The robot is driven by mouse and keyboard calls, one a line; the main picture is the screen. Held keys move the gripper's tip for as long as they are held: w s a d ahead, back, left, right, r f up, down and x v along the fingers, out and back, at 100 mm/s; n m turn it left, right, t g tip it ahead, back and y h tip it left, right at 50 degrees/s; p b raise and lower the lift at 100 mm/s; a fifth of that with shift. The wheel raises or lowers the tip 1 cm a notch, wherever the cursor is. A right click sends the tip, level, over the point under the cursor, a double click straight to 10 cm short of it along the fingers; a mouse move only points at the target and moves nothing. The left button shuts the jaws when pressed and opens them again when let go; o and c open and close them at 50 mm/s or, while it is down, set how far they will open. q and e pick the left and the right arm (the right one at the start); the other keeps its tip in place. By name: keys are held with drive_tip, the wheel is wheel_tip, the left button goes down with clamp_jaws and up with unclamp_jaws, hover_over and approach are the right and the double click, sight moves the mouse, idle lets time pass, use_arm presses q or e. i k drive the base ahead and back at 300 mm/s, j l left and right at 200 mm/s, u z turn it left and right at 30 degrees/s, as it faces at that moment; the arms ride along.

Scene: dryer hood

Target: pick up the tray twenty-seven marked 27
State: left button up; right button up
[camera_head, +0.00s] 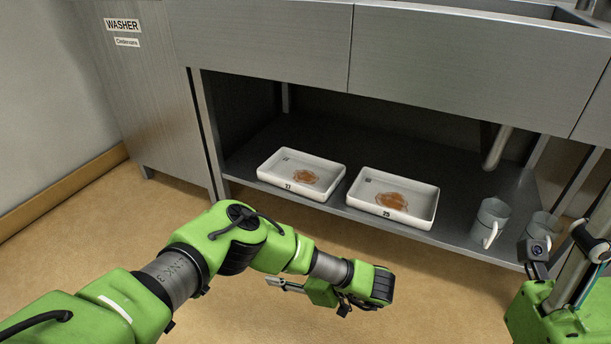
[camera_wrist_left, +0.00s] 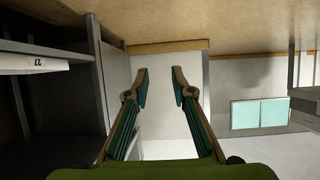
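The tray marked 27 (camera_head: 325,185) is a white shallow rectangular tray with an orange-brown stain inside. It sits on the lower steel shelf, left of a similar tray marked 25 (camera_head: 420,222). Part of its side with the number shows inverted at the left edge of the left wrist view (camera_wrist_left: 22,65). My left gripper (camera_head: 272,283) is in front of and below the shelf edge, apart from the tray. Its two fingers (camera_wrist_left: 161,86) are apart with nothing between them. Part of my right arm shows at the right edge; its fingers are not visible.
Two mugs (camera_head: 490,222) (camera_head: 543,228) stand on the shelf (camera_head: 455,195) to the right. The steel counter (camera_head: 430,60) overhangs the shelf. A washer cabinet (camera_head: 150,95) is at left, with a post beside the shelf opening. The floor in front is clear.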

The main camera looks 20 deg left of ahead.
sight(314, 178)
drive_tip(key=i, duration=1.25)
